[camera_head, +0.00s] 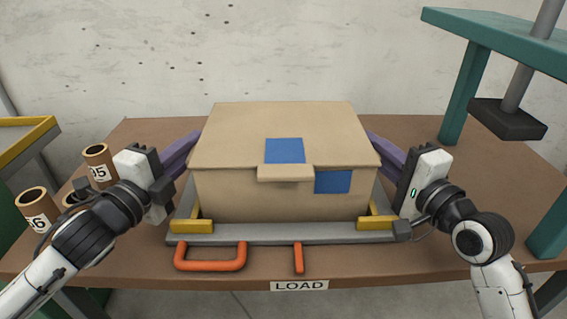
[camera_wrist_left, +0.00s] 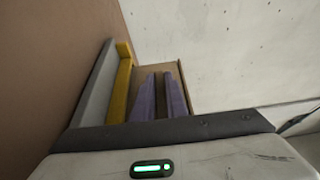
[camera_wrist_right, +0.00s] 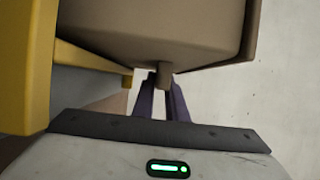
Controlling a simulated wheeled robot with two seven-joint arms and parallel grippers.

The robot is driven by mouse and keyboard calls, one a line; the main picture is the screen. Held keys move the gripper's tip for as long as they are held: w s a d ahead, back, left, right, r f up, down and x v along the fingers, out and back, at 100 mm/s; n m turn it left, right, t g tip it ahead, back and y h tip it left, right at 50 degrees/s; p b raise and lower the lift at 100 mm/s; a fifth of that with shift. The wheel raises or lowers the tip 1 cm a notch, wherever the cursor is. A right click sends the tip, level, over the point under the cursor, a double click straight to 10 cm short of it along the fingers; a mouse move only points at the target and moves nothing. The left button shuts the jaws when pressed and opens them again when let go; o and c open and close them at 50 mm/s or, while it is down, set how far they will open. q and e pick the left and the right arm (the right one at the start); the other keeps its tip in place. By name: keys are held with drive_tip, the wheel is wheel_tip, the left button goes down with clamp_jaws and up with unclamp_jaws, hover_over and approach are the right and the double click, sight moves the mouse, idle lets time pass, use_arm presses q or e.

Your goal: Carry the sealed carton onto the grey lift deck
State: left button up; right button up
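I cannot tell if this is the lift deck. My left gripper (camera_head: 192,140) is at the carton's left end and my right gripper (camera_head: 378,140) at its right end. Both pairs of purple fingers stand slightly apart in the wrist views (camera_wrist_left: 162,95) (camera_wrist_right: 163,105). In the right wrist view a small tab (camera_wrist_right: 165,76) under the carton (camera_wrist_right: 150,35) overlaps the fingertips. Contact is hidden.
A teal frame (camera_head: 470,85) with a dark plate (camera_head: 507,118) on a post stands at the right. Several cardboard tubes (camera_head: 98,160) stand at the left, near a yellow-edged green stand (camera_head: 25,150). A LOAD label (camera_head: 299,286) is on the brown table's (camera_head: 130,270) front edge.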

use_arm(q)
clamp_jaws()
use_arm(e)
clamp_jaws()
use_arm(q)
drive_tip(key=shift+r, duration=0.1)
